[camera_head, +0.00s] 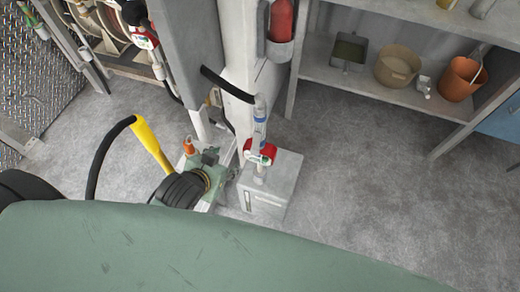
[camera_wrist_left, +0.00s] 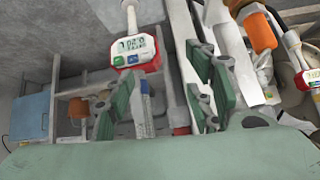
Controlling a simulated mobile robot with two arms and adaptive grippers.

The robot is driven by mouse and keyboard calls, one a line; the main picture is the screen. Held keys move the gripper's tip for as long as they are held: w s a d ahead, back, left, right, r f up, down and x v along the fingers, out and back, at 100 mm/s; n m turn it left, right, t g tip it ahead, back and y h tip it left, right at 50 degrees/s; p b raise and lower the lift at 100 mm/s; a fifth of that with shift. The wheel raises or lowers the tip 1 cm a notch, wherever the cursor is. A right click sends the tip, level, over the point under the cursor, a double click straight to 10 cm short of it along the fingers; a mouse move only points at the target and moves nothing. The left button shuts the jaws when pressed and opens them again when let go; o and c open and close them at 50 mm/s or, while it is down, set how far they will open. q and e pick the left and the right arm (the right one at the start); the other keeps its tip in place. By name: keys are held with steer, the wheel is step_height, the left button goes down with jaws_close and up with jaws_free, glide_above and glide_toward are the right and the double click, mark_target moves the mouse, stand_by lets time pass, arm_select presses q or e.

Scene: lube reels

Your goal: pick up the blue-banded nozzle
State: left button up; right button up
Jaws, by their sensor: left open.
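The blue-banded nozzle (camera_head: 260,118) stands roughly upright in the head view, with a red-and-white meter (camera_head: 260,152) at its lower part, above a grey box. In the left wrist view the blue-banded nozzle (camera_wrist_left: 145,88) shows between the finger lines, below its meter (camera_wrist_left: 135,48). My left gripper (camera_head: 226,168) is to the left of the nozzle in the head view. In the left wrist view its green fingers (camera_wrist_left: 155,100) are spread apart and hold nothing. I cannot tell how far the nozzle is from the fingers. My right gripper is not in view.
A grey box (camera_head: 268,185) stands below the nozzle, beside a grey post (camera_head: 238,110). A red canister (camera_head: 281,20) hangs above. Shelves at right hold a tan bowl (camera_head: 397,66) and an orange bucket (camera_head: 460,80). Another meter (camera_head: 143,38) hangs at upper left. The floor at right is clear.

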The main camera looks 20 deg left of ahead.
mark_target(256, 115)
arm_select(q)
steer(key=w+d+r+m+t+h, duration=0.1)
steer(key=w+r+t+h, duration=0.1)
steer(key=r, duration=0.1)
steer(key=w+d+r+m+t+h, duration=0.1)
steer(key=w+r+t+h, duration=0.1)
steer(key=r+t, duration=0.1)
steer(key=w+d+r+m+t+h, duration=0.1)
steer(key=w+r+t+h, duration=0.1)
steer(key=w+r+h, duration=0.1)
steer(key=shift+d+t, duration=0.1)
steer(key=shift+t, duration=0.3)
steer(key=shift+w+d+r, duration=0.15)
steer(key=shift+w, duration=0.15)
steer(key=x, duration=0.2)
steer(key=p+x, duration=0.1)
steer(key=x, duration=0.3)
steer(key=shift+w+d+r+p, duration=0.15)
steer(key=shift+d+r+p, duration=0.1)
steer(key=shift+p, duration=0.15)
steer(key=shift+w+d+f, duration=0.1)
steer(key=shift+w, duration=0.2)
